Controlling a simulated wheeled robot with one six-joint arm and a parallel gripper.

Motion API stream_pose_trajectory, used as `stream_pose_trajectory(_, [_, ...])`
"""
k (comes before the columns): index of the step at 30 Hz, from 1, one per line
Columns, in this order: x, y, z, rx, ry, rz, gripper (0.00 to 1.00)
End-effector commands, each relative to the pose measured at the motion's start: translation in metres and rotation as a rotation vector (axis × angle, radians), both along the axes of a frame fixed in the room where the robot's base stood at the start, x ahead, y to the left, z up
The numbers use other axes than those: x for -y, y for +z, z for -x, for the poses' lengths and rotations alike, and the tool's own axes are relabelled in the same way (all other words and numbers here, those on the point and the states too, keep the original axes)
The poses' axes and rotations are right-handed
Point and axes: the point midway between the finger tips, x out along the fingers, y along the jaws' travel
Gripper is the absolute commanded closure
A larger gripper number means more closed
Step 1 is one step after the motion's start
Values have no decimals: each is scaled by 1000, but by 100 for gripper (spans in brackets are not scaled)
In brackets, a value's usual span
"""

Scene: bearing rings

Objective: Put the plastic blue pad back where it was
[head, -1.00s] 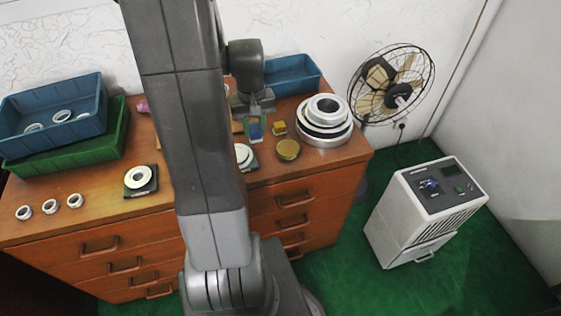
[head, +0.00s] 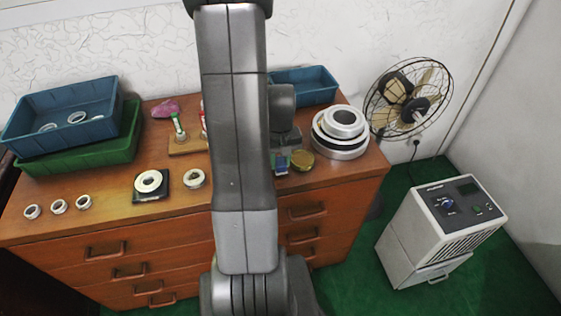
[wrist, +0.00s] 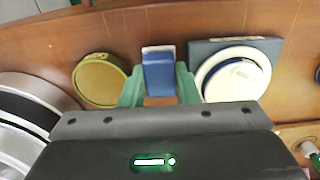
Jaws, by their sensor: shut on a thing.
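The blue pad (wrist: 158,75) is a small blue block with a pale end, between the two green fingers of my gripper (wrist: 160,92) in the wrist view. My gripper is shut on it. In the head view my gripper (head: 281,168) is over the front right part of the wooden dresser top, just left of the brass disc (head: 301,160). The pad (head: 282,160) shows only as a small blue patch there. In the wrist view the brass disc (wrist: 99,80) is left of the pad, and a dark square plate with a white ring (wrist: 235,75) is right. I cannot tell whether the pad touches the top.
Large stacked rings (head: 341,130) stand right of the disc. A blue bin (head: 304,84) is behind. More bins (head: 72,120), loose rings (head: 58,206) and another plate with a ring (head: 151,183) are at left. My arm hides the middle of the dresser (head: 110,210).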

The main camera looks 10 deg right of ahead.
Motion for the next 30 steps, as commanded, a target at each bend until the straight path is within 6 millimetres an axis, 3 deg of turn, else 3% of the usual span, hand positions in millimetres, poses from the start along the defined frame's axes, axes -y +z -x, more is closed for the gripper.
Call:
stream_pose_trajectory(14, [0, -12, 0, 1, 0, 0, 93])
stream_pose_trajectory(15, [0, -11, 0, 1, 0, 0, 66])
stream_pose_trajectory(16, [0, -10, 0, 1, 0, 0, 63])
stream_pose_trajectory(25, [0, -9, 0, 1, 0, 0, 63])
stream_pose_trajectory(30, [0, 4, -1, 3, 0, 1, 63])
